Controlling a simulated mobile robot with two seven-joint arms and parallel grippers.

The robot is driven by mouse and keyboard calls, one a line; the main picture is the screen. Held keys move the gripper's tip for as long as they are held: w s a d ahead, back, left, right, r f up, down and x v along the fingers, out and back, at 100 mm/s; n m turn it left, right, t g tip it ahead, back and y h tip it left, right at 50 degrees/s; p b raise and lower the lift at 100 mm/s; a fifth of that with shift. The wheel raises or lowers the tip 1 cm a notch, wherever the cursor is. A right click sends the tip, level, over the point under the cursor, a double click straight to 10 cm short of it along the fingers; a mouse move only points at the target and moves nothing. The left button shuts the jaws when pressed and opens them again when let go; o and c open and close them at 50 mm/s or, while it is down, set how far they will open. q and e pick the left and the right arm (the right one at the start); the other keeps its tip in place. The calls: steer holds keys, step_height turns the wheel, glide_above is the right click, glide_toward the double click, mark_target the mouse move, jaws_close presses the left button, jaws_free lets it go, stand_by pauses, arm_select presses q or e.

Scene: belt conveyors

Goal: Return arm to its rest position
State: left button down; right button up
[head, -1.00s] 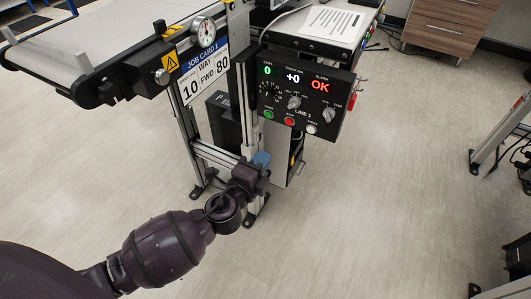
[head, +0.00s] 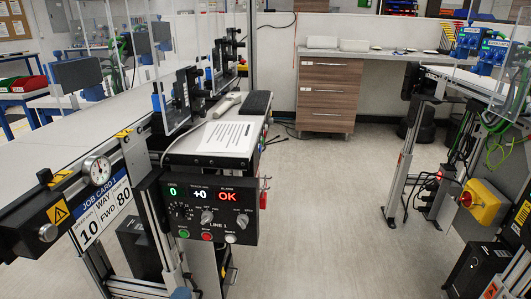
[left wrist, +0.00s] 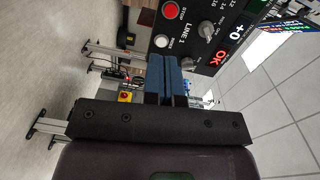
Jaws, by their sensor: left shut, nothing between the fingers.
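My left gripper (left wrist: 172,82) shows in the left wrist view with its two blue fingers together and nothing between them. In the head view only a bit of the left gripper (head: 181,293) shows at the bottom edge, low in front of the conveyor frame and below the control panel (head: 210,208). The rest of my left arm is out of that view. In the left wrist view the control panel (left wrist: 196,38) appears sideways beyond the fingers, apart from them as far as I can tell. My right gripper is in no view.
The conveyor (head: 75,150) with its job card (head: 103,208) runs along the left. A paper sheet (head: 228,137) lies by the panel. A wooden drawer cabinet (head: 326,95) stands at the back. Another stand with a yellow switch box (head: 488,200) is at right. The middle floor is clear.

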arm_select(q)
steer(key=s+a+f+n+g, duration=0.1)
steer(key=s+f+n+g, duration=0.2)
steer(key=s, duration=0.5)
steer(key=s+a+f+n+g, duration=0.15)
steer(key=s+f+n, duration=0.25)
steer(key=s, duration=0.4)
steer(key=s+a+r+n+g, duration=0.1)
steer(key=s+n, duration=0.3)
steer(key=s, duration=0.4)
steer(key=s+a+r+n+g, duration=0.15)
steer(key=s+n, duration=0.25)
steer(key=s, duration=0.4)
step_height(320, 180, up, 9)
steer(key=n+p, duration=0.1)
steer(key=p, duration=1.4)
steer(key=shift+s+a+r+t+y+p, duration=0.15)
steer(key=shift+a+r+t+y+p, duration=0.05)
steer(key=shift+a+t+y+p, duration=0.15)
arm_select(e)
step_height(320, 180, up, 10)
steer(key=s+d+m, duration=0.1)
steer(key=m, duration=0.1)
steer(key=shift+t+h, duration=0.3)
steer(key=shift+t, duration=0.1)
arm_select(q)
steer(key=shift+s+n, duration=0.1)
steer(key=shift+n, duration=0.2)
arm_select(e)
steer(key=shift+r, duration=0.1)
